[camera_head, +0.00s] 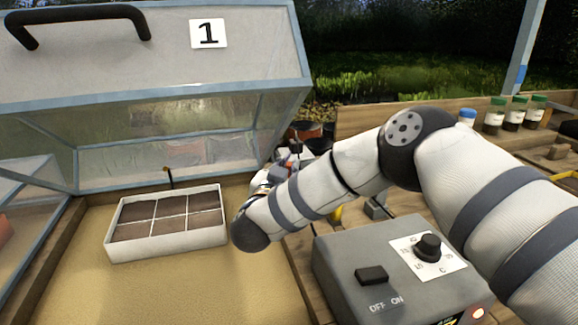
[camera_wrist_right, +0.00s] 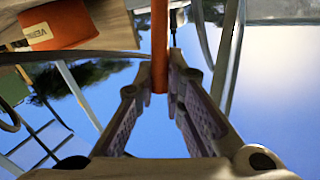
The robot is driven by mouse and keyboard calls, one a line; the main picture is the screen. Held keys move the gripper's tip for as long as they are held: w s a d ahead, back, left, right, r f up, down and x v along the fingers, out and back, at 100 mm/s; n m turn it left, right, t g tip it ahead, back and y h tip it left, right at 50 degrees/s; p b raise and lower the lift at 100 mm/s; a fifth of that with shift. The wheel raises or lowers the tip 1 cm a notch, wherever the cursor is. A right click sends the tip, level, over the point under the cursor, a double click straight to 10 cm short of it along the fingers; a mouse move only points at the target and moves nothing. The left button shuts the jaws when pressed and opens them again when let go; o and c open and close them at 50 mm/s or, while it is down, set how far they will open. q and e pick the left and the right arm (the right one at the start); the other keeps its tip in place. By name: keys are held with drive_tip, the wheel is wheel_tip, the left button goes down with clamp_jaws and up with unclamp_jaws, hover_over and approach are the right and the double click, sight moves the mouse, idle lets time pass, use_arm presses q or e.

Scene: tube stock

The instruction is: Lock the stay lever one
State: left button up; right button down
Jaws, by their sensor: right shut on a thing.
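Lid one, with its white "1" card (camera_head: 208,33), stands raised over the sand bed at the left. My right gripper (camera_head: 290,165) is beside the lid's right edge, partly hidden behind my own forearm. In the right wrist view, an orange bar (camera_wrist_right: 159,45), which looks like the stay lever, runs down between the fingers of my right gripper (camera_wrist_right: 160,85). The fingers are shut on it. The lever cannot be made out clearly in the head view. Whether its far end is locked cannot be told. My left gripper is not in view.
A white tray of soil cells (camera_head: 165,245) stands on the sand under the lid. A grey control box (camera_head: 340,265) with a knob and switch sits below my right arm. Several capped jars (camera_head: 515,115) stand at the right. A labelled orange container (camera_wrist_right: 60,22) shows in the wrist view.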

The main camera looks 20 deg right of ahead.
drive_tip(key=shift+s+f+m+t+h, duration=0.8)
drive_tip(key=shift+s+m+t+h, duration=0.1)
drive_tip(key=shift+t, duration=0.2)
drive_tip(key=shift+s+f+m+h+b, duration=0.1)
drive_tip(key=shift+s+m+h+b, duration=0.15)
drive_tip(key=shift+m+h+b, duration=0.05)
drive_tip(key=shift+s+t, duration=0.1)
drive_tip(key=shift+t, duration=0.2)
drive_tip(key=c, duration=1.7)
unclamp_jaws()
drive_tip(key=shift+o, duration=0.2)
drive_tip(key=shift+r, duration=0.2)
